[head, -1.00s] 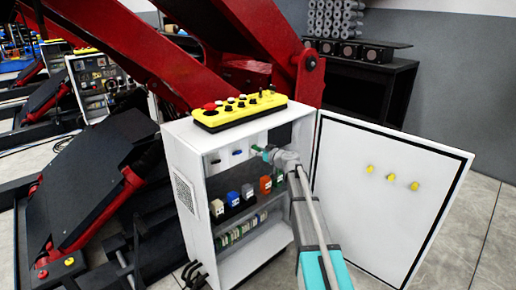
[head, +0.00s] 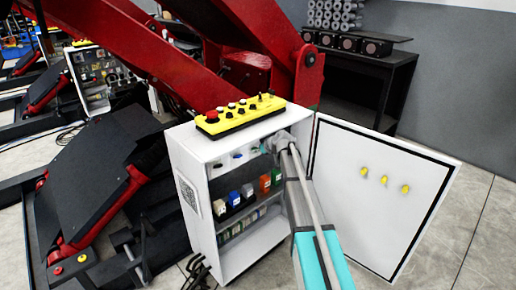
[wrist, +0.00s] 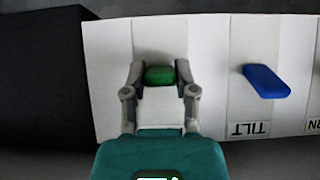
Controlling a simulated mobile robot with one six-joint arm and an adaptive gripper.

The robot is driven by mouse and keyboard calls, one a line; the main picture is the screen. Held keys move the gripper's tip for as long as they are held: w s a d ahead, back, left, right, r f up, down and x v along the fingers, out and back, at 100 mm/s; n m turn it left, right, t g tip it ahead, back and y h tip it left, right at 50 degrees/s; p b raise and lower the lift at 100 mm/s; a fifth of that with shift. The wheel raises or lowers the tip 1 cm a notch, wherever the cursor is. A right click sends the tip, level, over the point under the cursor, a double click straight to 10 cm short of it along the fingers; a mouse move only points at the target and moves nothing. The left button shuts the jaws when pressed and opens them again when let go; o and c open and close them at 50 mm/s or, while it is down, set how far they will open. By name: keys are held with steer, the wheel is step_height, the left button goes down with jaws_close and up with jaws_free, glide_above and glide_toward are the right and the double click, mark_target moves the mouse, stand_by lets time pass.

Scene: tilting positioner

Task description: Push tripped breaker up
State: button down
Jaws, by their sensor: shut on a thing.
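A green breaker lever (wrist: 160,75) stands on a white breaker body in the wrist view. My gripper (wrist: 160,77) is shut on it, with one grey finger on each side. A blue breaker lever (wrist: 266,81) sits to the right on a white body with an upside-down TILT label (wrist: 247,129). In the head view my gripper (head: 270,147) reaches into the upper row of the open white cabinet (head: 203,240). The blue lever (head: 237,155) shows left of it there. The gripper and arm hide most of the green lever in the head view.
The cabinet door (head: 370,195) stands open on the right, close beside my arm. A yellow control box (head: 240,117) sits on the cabinet top. Lower shelves hold several coloured modules (head: 248,190). Red lift arms (head: 150,60) stand behind.

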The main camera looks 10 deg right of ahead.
stand_by(0.4)
steer(key=shift+c, duration=2)
jaws_free()
steer(key=shift+f+b, duration=0.25)
steer(key=shift+b, duration=0.4)
steer(key=t+y+b, duration=0.1)
steer(key=b, duration=0.2)
steer(key=shift+f+t, duration=0.35)
steer(key=shift+t, duration=0.05)
steer(key=t+y+b, duration=0.1)
steer(key=t+b, duration=0.1)
steer(key=b, duration=0.2)
steer(key=f+t+y+b, duration=0.1)
steer(key=t+b, duration=0.1)
steer(key=b, duration=0.3)
steer(key=shift+w+f+y, duration=0.15)
steer(key=shift+f+y, duration=0.05)
steer(key=shift+y, duration=0.1)
